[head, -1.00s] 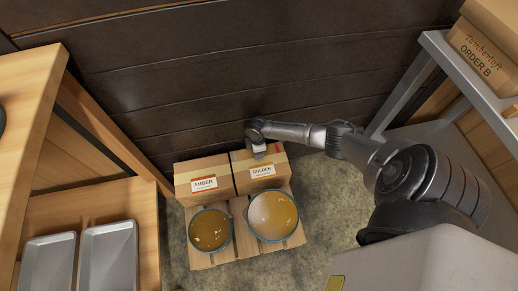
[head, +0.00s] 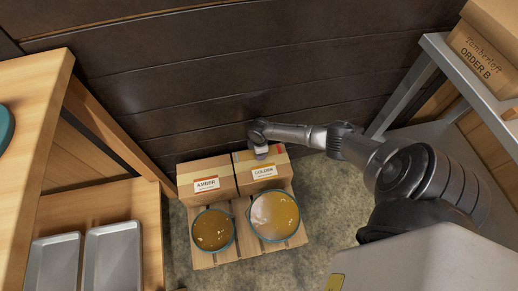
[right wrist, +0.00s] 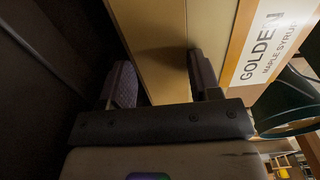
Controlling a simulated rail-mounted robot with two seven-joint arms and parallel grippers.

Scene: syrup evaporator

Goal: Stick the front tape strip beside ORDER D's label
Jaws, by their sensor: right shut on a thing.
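The GOLDEN label (right wrist: 270,45) is on the face to the right of the fingers. No ORDER D label is in view. My left gripper is out of view.
The AMBER box (head: 206,176) stands left of the GOLDEN box. Two pans of syrup (head: 213,230) (head: 274,216) sit in front on a wooden pallet (head: 241,240). The ORDER B box (head: 480,52) is on a grey shelf at right. Metal trays (head: 112,255) lie at left.

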